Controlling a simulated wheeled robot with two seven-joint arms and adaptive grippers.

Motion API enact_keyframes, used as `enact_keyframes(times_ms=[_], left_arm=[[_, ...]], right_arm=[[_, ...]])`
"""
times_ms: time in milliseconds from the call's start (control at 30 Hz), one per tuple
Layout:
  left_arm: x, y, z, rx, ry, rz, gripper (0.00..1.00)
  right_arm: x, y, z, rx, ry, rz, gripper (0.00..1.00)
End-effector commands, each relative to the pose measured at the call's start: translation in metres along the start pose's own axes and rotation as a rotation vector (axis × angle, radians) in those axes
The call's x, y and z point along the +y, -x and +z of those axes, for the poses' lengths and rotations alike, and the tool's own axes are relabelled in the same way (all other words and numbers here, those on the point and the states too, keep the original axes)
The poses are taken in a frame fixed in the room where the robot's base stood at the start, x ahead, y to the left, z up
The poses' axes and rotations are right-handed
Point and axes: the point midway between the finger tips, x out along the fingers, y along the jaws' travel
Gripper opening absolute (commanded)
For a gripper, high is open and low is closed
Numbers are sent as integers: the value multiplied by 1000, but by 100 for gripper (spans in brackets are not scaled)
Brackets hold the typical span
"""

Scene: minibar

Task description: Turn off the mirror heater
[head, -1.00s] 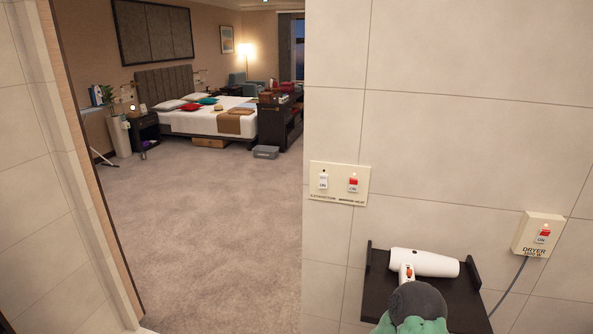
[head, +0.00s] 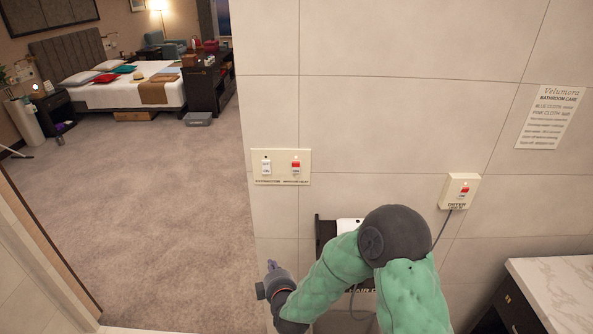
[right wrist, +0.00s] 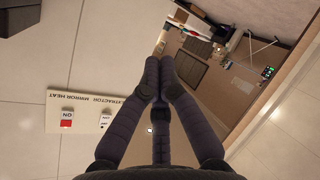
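A cream switch plate (head: 282,180) is on the tiled wall, left of the dryer switch in the head view. Its right rocker, for the mirror heater (head: 296,168), has a red part and reads ON. Its left rocker, the extractor (head: 266,168), is white. The right wrist view shows the plate (right wrist: 88,97) rotated, with the red rocker (right wrist: 66,123) left of the fingers. My right gripper (head: 272,265) is below the plate, apart from it; its fingertips (right wrist: 158,62) are together and empty. My left gripper is out of view.
A dryer switch box (head: 461,190) is right of the plate. A dark shelf (head: 325,232) with a hair dryer, mostly hidden by my arm, is below. A marble counter (head: 555,285) is at lower right. Open carpet (head: 150,215) lies left of the wall.

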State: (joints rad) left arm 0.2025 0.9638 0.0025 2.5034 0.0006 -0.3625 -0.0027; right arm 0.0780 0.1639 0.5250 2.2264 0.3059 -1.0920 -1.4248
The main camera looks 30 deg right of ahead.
Motion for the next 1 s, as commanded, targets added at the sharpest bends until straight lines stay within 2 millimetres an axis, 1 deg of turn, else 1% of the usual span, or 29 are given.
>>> enact_keyframes(times_ms=[33,67,100,167,200,300,400,500,600,700,1000], left_arm=[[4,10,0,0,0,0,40],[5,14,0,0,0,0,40],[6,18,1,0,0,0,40],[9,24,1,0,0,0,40],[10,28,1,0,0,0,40],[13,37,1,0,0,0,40],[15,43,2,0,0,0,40],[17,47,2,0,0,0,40],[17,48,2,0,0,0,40],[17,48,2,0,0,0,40],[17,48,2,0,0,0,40]], right_arm=[[31,7,-11,7,52,66,0],[46,11,-15,5,88,105,0],[66,16,-20,2,135,158,0],[94,25,-27,-9,205,232,0],[112,31,-32,-20,249,280,0],[151,47,-40,-56,346,386,0],[180,62,-45,-96,423,466,0],[199,72,-48,-127,474,520,0],[209,78,-50,-148,503,549,0],[212,80,-50,-157,515,558,0],[212,80,-49,-157,515,558,0]])
